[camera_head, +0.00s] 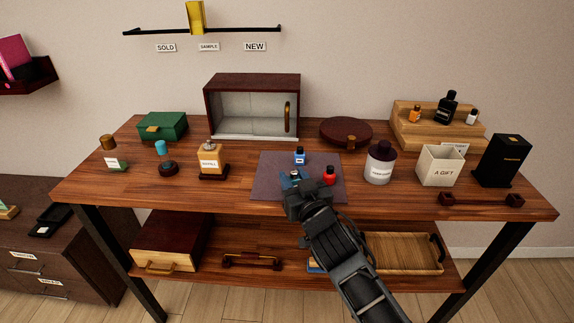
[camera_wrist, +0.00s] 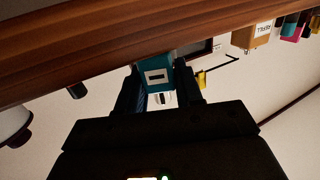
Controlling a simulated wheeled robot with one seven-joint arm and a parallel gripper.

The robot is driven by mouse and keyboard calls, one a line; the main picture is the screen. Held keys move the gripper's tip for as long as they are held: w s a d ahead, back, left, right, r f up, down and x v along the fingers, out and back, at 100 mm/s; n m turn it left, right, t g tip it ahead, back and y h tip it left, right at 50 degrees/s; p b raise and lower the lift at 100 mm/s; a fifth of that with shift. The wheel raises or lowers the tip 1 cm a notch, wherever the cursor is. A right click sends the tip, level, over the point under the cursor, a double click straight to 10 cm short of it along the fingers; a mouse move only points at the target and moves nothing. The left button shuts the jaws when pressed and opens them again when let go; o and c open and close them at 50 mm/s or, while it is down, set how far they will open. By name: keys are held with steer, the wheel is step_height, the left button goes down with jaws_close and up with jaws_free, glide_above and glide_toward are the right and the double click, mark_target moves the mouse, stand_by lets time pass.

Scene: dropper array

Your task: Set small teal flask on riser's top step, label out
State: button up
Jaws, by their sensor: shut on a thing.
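My gripper (camera_head: 292,182) is over the front part of the purple mat (camera_head: 270,170) in the head view. In the wrist view, which is upside down, the gripper (camera_wrist: 160,85) is shut on a small teal flask (camera_wrist: 157,66). A white label with a dark mark on the flask faces the wrist camera. In the head view the gripper mostly hides the flask. The wooden stepped riser (camera_head: 405,135) stands at the back right of the table. A black bottle (camera_head: 446,108), a small orange bottle (camera_head: 415,115) and a small white bottle (camera_head: 471,117) stand on it.
A blue bottle (camera_head: 300,157) and a red bottle (camera_head: 329,176) stand on the mat close to my gripper.

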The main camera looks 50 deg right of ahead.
steer(key=p+x, duration=0.1)
steer(key=x, duration=0.4)
steer(key=shift+r, duration=0.2)
steer(key=shift+f, duration=0.4)
steer(key=shift+f, duration=0.2)
steer(key=o, duration=1)
steer(key=shift+r, duration=0.1)
steer(key=shift+s+r, duration=0.1)
steer(key=shift+r, duration=0.05)
